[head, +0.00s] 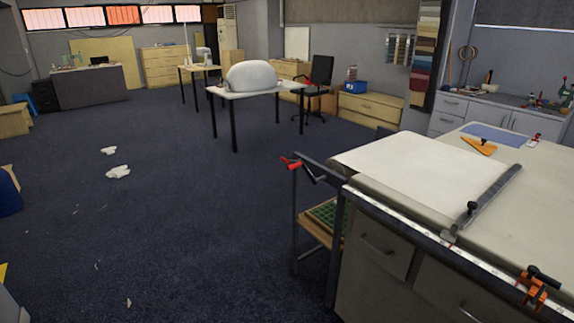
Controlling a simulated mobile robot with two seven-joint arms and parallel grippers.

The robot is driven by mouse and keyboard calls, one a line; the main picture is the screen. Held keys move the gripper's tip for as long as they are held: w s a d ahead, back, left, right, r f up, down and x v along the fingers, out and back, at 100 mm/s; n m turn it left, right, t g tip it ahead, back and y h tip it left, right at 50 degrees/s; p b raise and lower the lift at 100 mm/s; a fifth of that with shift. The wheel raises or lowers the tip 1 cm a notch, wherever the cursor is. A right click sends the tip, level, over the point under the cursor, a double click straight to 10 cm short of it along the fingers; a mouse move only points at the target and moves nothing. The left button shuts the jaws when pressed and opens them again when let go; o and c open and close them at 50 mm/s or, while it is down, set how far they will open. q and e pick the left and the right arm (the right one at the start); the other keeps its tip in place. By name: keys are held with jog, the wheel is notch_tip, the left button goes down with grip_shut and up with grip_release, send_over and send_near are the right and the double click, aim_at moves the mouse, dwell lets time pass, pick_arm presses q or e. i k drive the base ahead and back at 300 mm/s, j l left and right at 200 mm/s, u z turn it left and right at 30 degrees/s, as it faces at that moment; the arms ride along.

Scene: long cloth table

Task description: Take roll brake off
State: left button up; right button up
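The long cloth table (395,178) stands at the right with a pale top. At its near left end is a dark metal frame (296,215). A red-tipped part (290,163) with a black lever (309,175) sits at the top of this frame. It may be the roll brake, but I cannot tell for sure, nor how it is set. An orange and black clamp-like part (536,287) sits on the table's front edge at the lower right. Neither of my grippers shows in the head view.
A dark straight bar (485,203) lies across the table, and an orange tool (479,146) lies farther back. A white-scaled rail (425,240) runs along the front edge. White scraps (118,172) lie on the dark carpet. The floor left of the table is mostly open.

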aim_at(282, 159)
jog(key=j+z, duration=0.3)
jog(key=j, duration=0.65)
jog(key=i+j, duration=0.15)
jog(key=i, duration=0.3)
jog(key=i+j+z, duration=0.1)
jog(key=i, duration=0.4)
jog(key=i+j+z, duration=0.1)
jog(key=i, duration=0.35)
jog(key=j, duration=0.1)
